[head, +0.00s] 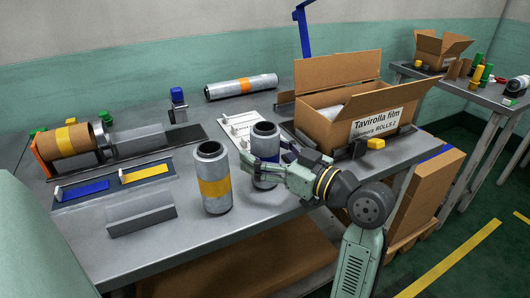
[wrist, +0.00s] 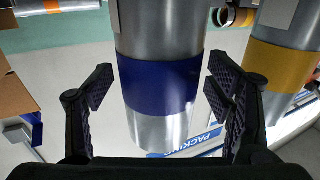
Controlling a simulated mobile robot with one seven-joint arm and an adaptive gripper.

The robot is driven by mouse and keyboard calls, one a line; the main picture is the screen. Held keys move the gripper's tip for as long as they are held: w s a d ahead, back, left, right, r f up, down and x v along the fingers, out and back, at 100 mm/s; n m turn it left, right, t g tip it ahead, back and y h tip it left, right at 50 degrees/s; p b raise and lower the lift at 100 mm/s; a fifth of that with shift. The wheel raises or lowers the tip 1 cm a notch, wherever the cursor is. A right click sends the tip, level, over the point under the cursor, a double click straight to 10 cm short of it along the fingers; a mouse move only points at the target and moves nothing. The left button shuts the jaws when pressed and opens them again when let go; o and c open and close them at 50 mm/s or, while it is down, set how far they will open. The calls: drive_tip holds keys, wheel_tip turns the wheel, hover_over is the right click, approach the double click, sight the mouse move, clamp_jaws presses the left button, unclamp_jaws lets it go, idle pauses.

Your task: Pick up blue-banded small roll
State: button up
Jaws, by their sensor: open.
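The blue-banded small roll (head: 265,143) is a silvery cylinder standing upright on the table. In the wrist view its dark blue band (wrist: 160,82) lies between the two fingers. My gripper (head: 262,168) is at the roll in the head view, with a finger in front of it hiding part of the band. In the wrist view my gripper (wrist: 160,95) is open, one finger to each side of the roll. A gap shows between each finger and the roll. The roll's base is partly hidden in the head view.
A yellow-banded roll (head: 214,180) stands close to the left, also near the right finger in the wrist view (wrist: 280,62). An open cardboard box (head: 313,127) stands behind right. A white sheet (head: 232,123) lies behind. An orange-banded roll (head: 225,88) lies at the back.

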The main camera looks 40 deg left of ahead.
drive_tip(key=shift+c, duration=0.5)
drive_tip(key=c, duration=1.4)
